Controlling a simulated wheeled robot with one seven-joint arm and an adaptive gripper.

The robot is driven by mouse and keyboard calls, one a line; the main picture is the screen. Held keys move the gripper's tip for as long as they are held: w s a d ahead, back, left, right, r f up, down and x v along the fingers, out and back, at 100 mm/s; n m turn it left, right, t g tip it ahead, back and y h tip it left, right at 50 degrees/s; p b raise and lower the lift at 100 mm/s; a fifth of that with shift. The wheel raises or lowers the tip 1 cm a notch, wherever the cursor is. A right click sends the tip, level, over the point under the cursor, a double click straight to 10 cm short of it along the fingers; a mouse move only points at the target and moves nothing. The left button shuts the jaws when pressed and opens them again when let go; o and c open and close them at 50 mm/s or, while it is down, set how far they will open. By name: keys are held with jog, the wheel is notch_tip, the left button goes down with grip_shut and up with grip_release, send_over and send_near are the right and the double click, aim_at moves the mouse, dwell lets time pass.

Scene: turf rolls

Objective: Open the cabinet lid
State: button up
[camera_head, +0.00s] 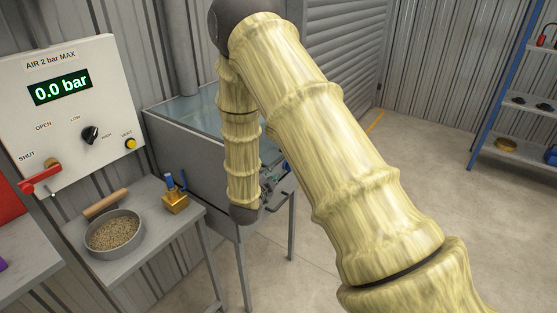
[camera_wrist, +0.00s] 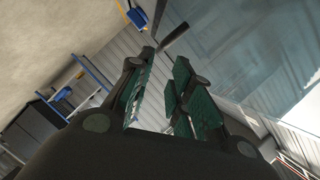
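The cabinet (camera_head: 200,155) is a grey metal box on legs, with a bluish glass-like lid (camera_head: 185,112) on top that looks closed. My arm hides its right part. My gripper (camera_head: 272,180) is at the cabinet's front right side, partly hidden behind my arm. In the wrist view, my gripper (camera_wrist: 161,66) shows two dark fingers with green pads, apart, with nothing seen between them. A dark bar (camera_wrist: 174,37) shows just beyond the fingertips; I cannot tell whether they touch it. A glassy surface, seemingly the lid (camera_wrist: 270,50), fills the upper right there.
An air panel (camera_head: 70,110) reading 0.0 bar is at the left. Below it, a bench (camera_head: 165,245) holds a round pan of grain (camera_head: 113,235) and a brass block (camera_head: 175,200). A blue shelf (camera_head: 510,150) stands far right. The floor (camera_head: 420,150) between is clear.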

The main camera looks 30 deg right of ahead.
aim_at(277, 164)
jog(key=p+x, duration=0.3)
jog(key=x, duration=0.8)
jog(key=shift+w+a, duration=0.1)
grip_shut()
